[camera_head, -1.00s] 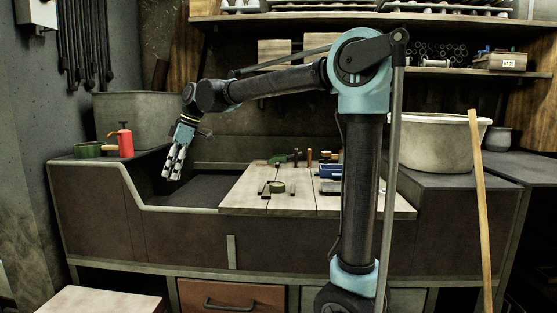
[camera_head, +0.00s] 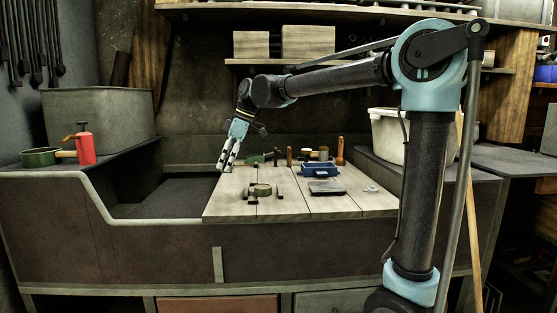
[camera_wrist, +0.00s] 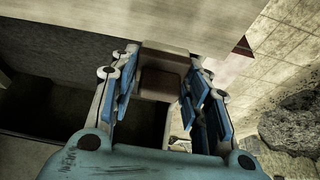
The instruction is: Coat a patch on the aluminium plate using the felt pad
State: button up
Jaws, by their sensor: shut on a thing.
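My gripper (camera_head: 229,154) is over the left rear edge of the pale wooden board, pointing down and left. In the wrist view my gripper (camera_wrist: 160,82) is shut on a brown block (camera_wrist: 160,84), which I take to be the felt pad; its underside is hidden. In the head view the block cannot be made out between the fingers. A flat grey plate (camera_head: 327,188), probably the aluminium plate, lies on the board to the right of my gripper, in front of a blue tray (camera_head: 320,171). The two are apart.
The wooden board (camera_head: 232,200) also bears a round green item (camera_head: 262,189) between dark pieces and several tools at the back. A dark recess (camera_head: 175,195) lies left of it. A red bottle (camera_head: 85,145) and green pan (camera_head: 40,157) stand far left. A white tub (camera_head: 386,133) stands right.

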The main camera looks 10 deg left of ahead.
jog(key=shift+w+d, duration=0.45)
jog(key=shift+d, duration=0.05)
jog(key=shift+w+d, duration=0.2)
jog(key=shift+d, duration=0.05)
jog(key=w+d+n, duration=0.1)
jog(key=w+d, duration=0.4)
jog(key=d, duration=0.4)
jog(key=shift+w+d+f, duration=0.1)
jog(key=shift+d+f, duration=0.05)
jog(key=shift+f, duration=1.45)
jog(key=shift+w+d+f, duration=0.1)
jog(key=shift+f, duration=1.5)
jog(key=shift+s+f, duration=0.1)
jog(key=shift+f, duration=0.4)
notch_tip(320, 180, up, 7)
dwell(0.3)
jog(key=shift+d, duration=0.1)
dwell(0.6)
